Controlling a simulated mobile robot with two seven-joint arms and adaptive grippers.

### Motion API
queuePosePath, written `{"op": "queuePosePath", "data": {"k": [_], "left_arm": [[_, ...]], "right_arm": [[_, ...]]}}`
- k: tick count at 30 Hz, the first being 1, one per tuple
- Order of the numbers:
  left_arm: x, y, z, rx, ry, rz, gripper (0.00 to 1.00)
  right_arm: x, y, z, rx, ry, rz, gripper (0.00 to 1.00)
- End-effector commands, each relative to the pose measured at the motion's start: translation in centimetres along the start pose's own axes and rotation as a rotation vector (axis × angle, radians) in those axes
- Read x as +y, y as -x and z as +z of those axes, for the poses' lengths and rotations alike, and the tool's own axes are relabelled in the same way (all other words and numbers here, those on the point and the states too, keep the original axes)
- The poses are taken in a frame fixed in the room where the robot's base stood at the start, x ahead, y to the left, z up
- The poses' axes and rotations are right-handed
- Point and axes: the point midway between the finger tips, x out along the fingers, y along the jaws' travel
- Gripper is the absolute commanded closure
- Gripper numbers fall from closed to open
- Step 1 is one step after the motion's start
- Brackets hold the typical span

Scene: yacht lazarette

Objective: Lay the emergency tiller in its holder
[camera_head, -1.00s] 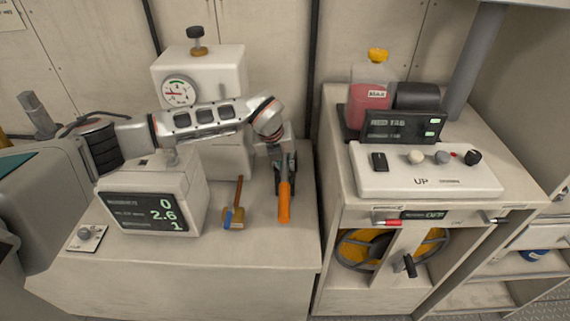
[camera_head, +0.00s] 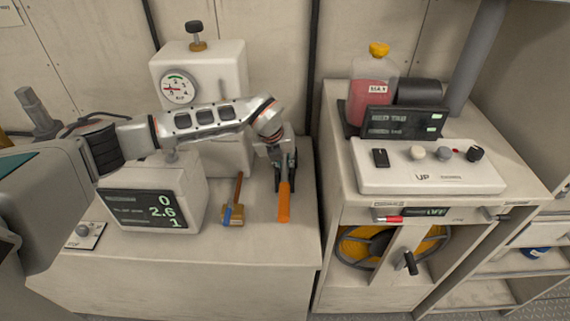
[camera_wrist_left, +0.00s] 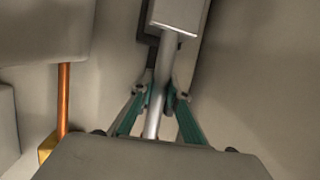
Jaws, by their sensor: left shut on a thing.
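The emergency tiller is a silver rod (camera_wrist_left: 154,110) with a square metal head (camera_wrist_left: 175,18) in the left wrist view. An orange grip (camera_head: 284,204) extends toward the front of the bench in the head view. My left gripper (camera_head: 284,168) is shut on the tiller; its green-lined fingers (camera_wrist_left: 160,98) stand on both sides of the rod. A dark bracket (camera_wrist_left: 149,50) shows behind the rod; I cannot tell whether it is the holder or whether the tiller touches it. My right gripper is not in view.
A brown-handled tool with a yellow-and-blue end (camera_head: 234,214) lies left of the tiller. Right of a gap is a cabinet with a control panel (camera_head: 430,168). The bench front (camera_head: 270,240) is clear.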

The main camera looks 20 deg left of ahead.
Motion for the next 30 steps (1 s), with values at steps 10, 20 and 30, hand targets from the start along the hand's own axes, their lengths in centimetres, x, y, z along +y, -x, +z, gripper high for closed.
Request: {"op": "queuePosePath", "data": {"k": [10,20,30], "left_arm": [[0.1,-0.3,-0.7,0.015,0.001,0.005,0.65],[0.3,-0.5,-0.8,0.018,0.004,0.008,0.65],[0.3,2.3,-0.7,0.016,0.002,0.006,0.65]], "right_arm": [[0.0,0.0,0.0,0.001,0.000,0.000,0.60],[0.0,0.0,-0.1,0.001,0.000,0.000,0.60],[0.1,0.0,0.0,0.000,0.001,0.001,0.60]]}}
